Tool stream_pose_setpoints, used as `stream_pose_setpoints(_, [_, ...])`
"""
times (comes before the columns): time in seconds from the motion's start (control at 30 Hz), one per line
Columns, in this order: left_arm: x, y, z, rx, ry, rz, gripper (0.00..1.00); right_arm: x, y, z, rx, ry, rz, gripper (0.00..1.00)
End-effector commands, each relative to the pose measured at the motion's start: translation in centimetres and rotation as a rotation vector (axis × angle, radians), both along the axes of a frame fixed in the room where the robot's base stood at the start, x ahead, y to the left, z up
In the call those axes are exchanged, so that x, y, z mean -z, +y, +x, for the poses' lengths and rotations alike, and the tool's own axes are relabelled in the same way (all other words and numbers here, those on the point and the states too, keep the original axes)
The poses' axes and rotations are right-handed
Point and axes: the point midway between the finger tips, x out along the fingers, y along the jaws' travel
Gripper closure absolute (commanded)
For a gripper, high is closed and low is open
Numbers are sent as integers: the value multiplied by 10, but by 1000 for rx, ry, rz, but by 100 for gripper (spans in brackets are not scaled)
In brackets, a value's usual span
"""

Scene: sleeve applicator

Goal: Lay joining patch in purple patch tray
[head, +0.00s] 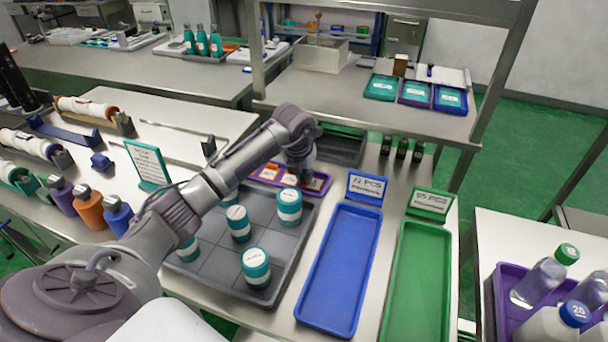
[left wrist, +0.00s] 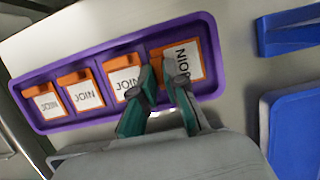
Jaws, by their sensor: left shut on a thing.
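The purple patch tray (head: 254,178) lies behind the grey divided tray in the head view; its rim fills the middle of the left wrist view (left wrist: 215,62). Several white patches marked JOIN with orange borders lie in a row in it, such as one (left wrist: 84,94). The joining patch (left wrist: 187,58) at the tray's right end is turned differently from the others, with my left gripper (left wrist: 160,80) at its near edge. My left gripper, also in the head view (head: 304,181), is shut on this patch, low over the tray. The fingers hide part of it. My right gripper is not in view.
A grey divided tray (head: 206,254) holds several teal-banded jars. An empty blue tray (head: 340,270) and an empty green tray (head: 417,285) lie to its right. A raised shelf (head: 345,98) stands behind. Orange, blue and purple bottles stand at the left.

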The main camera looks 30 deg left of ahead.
Motion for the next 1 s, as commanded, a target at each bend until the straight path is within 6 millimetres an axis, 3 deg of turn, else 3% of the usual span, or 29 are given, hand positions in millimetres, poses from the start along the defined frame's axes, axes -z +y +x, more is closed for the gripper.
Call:
stream_pose_setpoints(0.13, [4,0,0,0,0,1,100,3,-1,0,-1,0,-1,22])
stream_pose_setpoints(0.17, [3,0,0,0,0,0,85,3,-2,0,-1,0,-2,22])
stream_pose_setpoints(0.3, [3,0,0,0,1,0,63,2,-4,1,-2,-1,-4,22])
stream_pose_setpoints(0.7, [-5,0,-1,1,-2,0,63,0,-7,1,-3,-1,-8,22])
stream_pose_setpoints(1.0, [-62,-3,-18,2,-6,2,63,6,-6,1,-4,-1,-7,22])
